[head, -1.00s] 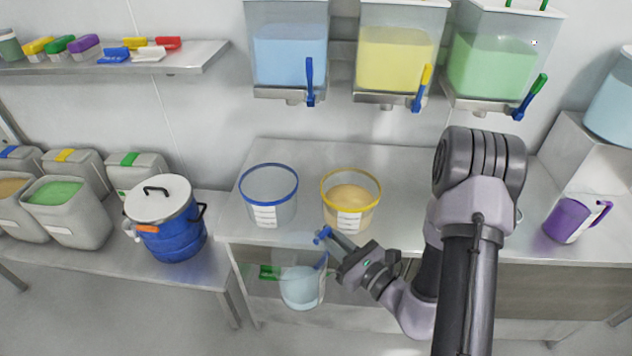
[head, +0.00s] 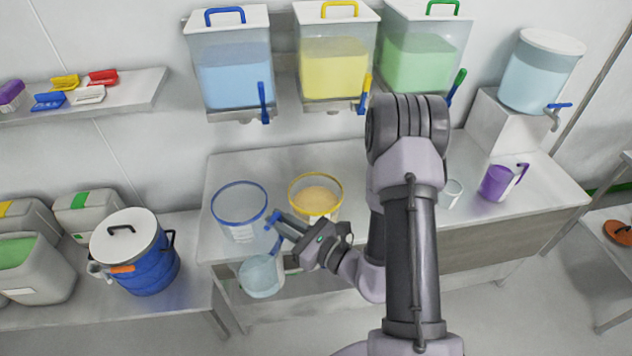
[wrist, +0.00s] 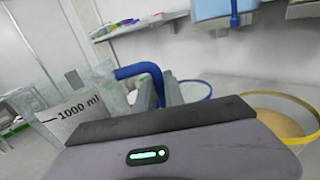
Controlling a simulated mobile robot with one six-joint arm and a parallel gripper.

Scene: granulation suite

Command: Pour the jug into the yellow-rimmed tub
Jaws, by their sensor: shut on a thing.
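My gripper (head: 279,222) is shut on the blue handle of a clear jug (head: 262,276), which hangs in front of the bench edge with pale liquid inside. In the wrist view the jug (wrist: 88,112) is at the left with a "1000 ml" mark, and its blue handle (wrist: 142,70) runs to the jaws. The yellow-rimmed tub (head: 316,196) stands on the bench behind and to the right of my gripper, holding tan material. It also shows at the right of the wrist view (wrist: 282,117). The jug is below the tub's rim height and apart from it.
A blue-rimmed tub (head: 239,208) stands left of the yellow-rimmed one. Dispensers with blue, yellow and green contents hang above. A white cup (head: 451,193) and purple jug (head: 496,183) stand to the right. A blue lidded drum (head: 140,262) is at the left on a lower bench.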

